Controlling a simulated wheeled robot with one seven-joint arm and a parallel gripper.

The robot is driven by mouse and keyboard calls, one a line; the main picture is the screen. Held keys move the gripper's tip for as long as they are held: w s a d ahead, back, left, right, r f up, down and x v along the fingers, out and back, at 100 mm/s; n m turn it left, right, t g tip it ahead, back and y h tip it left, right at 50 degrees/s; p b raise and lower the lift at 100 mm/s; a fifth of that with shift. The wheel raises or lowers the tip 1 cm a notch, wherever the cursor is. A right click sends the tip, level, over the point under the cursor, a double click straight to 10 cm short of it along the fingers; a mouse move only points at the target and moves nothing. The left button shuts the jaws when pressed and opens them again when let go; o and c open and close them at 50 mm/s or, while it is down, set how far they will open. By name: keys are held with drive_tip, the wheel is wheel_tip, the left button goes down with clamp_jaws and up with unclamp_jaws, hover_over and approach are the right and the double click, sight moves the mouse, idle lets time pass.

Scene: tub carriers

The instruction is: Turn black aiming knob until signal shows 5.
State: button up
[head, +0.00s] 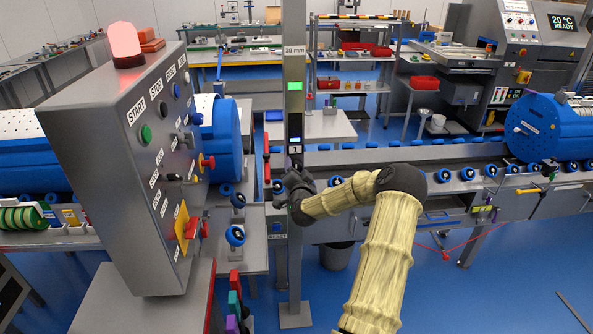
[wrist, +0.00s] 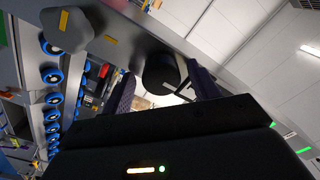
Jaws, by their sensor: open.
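A black round knob (wrist: 160,72) sticks out from the grey post in the wrist view. My gripper (wrist: 165,84) is open, with one dark finger on either side of the knob in the picture; I cannot tell whether they touch it. In the head view my gripper (head: 294,186) is at the grey post (head: 294,60), below a small display (head: 295,150), and hides the knob. The display seems to show a single digit, too small to read surely. A green light (head: 294,86) is lit higher on the post.
A grey control box (head: 120,160) with buttons and a lit red lamp (head: 125,42) stands left of the post. A conveyor with blue rollers (head: 467,174) runs behind my arm. A grey knob (wrist: 66,30) with a yellow mark is near my gripper in the wrist view.

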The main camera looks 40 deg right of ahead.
drive_tip(key=shift+w+a, duration=0.1)
drive_tip(key=shift+a, duration=0.05)
drive_tip(key=c, duration=1)
drive_tip(key=shift+o, duration=0.2)
drive_tip(key=shift+f+n+b, duration=0.1)
drive_tip(key=shift+n+b, duration=0.2)
drive_tip(key=n+b, duration=0.4)
drive_tip(key=shift+f+n+b, duration=0.15)
drive_tip(key=shift+n+b, duration=0.15)
drive_tip(key=shift+n, duration=0.1)
drive_tip(key=n+b, duration=0.4)
drive_tip(key=shift+r, duration=0.2)
drive_tip(key=o, duration=1)
drive_tip(key=shift+c, duration=0.2)
